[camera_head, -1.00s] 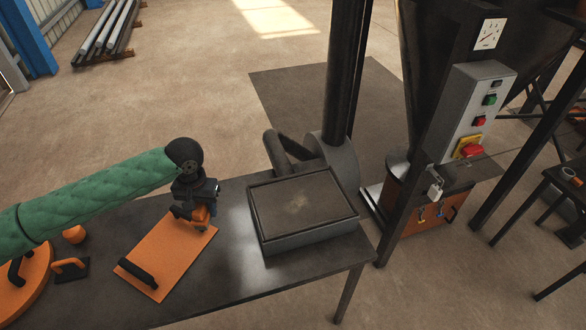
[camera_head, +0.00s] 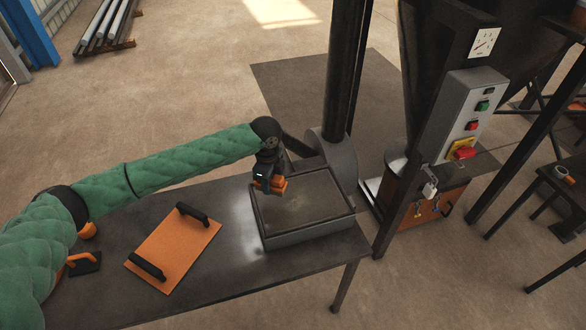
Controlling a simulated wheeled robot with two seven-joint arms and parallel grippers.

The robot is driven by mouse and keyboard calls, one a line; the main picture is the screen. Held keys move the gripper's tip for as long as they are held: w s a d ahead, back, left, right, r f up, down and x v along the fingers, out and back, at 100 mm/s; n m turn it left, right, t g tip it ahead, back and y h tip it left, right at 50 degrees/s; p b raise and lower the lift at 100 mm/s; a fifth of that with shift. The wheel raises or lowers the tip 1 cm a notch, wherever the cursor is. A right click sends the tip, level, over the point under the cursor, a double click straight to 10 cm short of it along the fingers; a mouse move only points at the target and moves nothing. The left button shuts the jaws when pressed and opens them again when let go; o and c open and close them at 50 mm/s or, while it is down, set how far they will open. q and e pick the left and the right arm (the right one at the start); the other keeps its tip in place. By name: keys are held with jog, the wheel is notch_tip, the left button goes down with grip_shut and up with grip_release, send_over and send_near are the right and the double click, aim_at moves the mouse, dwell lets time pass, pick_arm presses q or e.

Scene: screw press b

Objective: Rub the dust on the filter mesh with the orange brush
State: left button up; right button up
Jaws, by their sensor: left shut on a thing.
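The filter mesh (camera_head: 308,205) lies in a grey rectangular frame (camera_head: 312,236) on the dark table, with a paler dusty patch on its surface. My left gripper (camera_head: 268,180) is over the mesh's left back corner, shut on the orange brush (camera_head: 274,187). Only a small orange part of the brush shows below the gripper. I cannot tell whether it touches the mesh. My right gripper is not in view.
An orange board with two black handles (camera_head: 178,250) lies left of the filter. A small black-and-orange tool (camera_head: 84,264) is partly behind my arm. A dark pipe and grey housing (camera_head: 338,155) stand behind the filter. A control box (camera_head: 468,125) is at right.

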pick_arm(q)
jog(key=w+d+r+m+p, duration=0.1)
jog(key=w+d+m+p, duration=0.1)
jog(key=d+m, duration=0.5)
jog(key=shift+w+m+p, duration=0.2)
jog(key=shift+m+p, duration=0.1)
jog(key=shift+m, duration=1.3)
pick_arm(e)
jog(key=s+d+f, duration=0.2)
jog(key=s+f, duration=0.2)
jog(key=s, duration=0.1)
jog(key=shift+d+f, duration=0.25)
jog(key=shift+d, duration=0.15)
pick_arm(q)
jog(key=shift+r, duration=0.1)
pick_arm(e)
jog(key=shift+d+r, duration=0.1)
